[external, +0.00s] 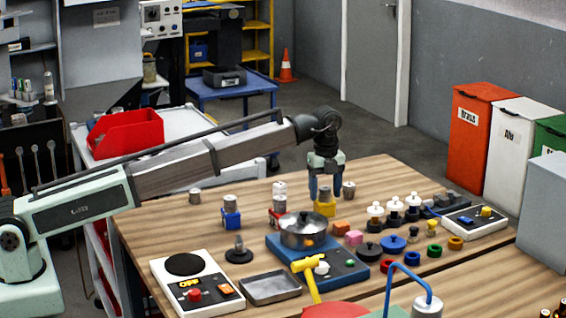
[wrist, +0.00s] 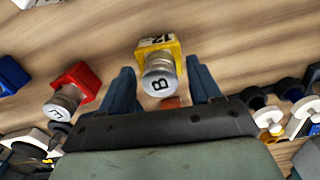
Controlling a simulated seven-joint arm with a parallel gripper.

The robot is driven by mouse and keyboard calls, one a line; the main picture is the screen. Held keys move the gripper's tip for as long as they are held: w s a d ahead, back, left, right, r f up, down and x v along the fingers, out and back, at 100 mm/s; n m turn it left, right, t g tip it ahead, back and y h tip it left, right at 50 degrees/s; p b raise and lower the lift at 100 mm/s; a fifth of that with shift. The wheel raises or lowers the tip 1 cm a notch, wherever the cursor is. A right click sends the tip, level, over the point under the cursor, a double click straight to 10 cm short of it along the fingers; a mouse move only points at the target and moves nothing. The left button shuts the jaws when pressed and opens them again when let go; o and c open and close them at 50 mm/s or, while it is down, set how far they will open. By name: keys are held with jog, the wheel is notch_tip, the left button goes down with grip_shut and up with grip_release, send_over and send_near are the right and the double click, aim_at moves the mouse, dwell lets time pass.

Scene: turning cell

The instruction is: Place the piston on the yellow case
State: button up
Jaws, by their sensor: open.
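The yellow case (external: 325,208) stands on the wooden table under my gripper (external: 325,190). In the wrist view the yellow case (wrist: 157,46) has a dark mark on its face. A silver piston marked B (wrist: 160,82) appears on top of the case, between my fingers (wrist: 163,85). My fingers are open, one on each side of the piston, with a visible gap to it. In the external view my fingers largely hide this piston. Whether it is fully seated on the case cannot be told.
A red case (external: 276,216) with silver pieces on top and a blue case (external: 231,217) with a piston stand to the left. A pot (external: 303,231) on a blue hotplate (external: 340,275) and coloured blocks are in front.

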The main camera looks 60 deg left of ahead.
aim_at(325, 188)
jog(key=shift+r, duration=0.1)
notch_tip(325, 188, up, 12)
dwell(0.7)
